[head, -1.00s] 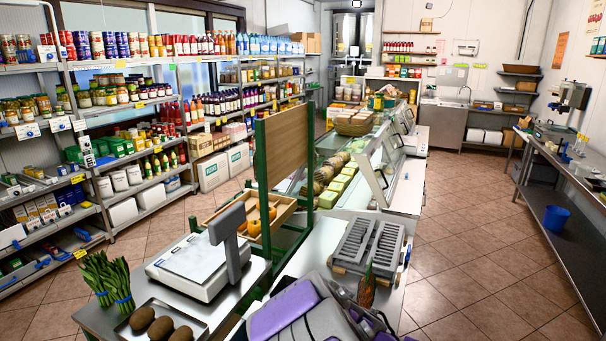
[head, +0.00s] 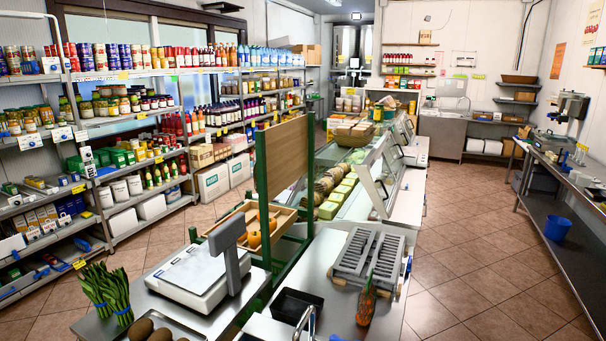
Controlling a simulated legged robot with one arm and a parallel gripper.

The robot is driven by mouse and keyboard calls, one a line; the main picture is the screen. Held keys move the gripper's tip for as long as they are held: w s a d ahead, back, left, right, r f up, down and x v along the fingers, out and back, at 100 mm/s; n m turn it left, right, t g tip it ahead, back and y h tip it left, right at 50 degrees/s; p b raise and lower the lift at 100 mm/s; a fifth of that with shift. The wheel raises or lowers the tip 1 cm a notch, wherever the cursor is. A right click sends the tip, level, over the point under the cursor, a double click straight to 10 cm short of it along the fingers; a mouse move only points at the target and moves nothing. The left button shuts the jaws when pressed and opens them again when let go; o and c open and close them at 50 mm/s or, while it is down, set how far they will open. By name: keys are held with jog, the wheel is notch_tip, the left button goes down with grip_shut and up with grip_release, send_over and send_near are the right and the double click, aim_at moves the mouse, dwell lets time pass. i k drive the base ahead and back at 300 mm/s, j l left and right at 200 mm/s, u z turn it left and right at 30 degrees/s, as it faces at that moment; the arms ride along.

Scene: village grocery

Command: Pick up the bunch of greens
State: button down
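The greens (head: 113,292) are at the bottom left of the head view, on the near-left end of the metal counter. They are long green stalks with blue bands around them, and they look like two bunches side by side. Their lower ends are close to the bottom edge of the picture. My gripper is not in view, so I cannot see whether it is open or shut.
A tray (head: 188,330) with brown oval produce sits right of the greens, cut off below. A white scale (head: 192,276) stands behind it. Floor aisles are open.

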aim_at(116, 293)
jog(key=j+u, duration=0.3)
jog(key=j, duration=0.8)
jog(key=i+j+u, duration=0.3)
jog(key=i+j, duration=0.3)
jog(key=j, duration=0.3)
jog(key=i+j+u, duration=0.35)
jog(key=i+j, duration=0.35)
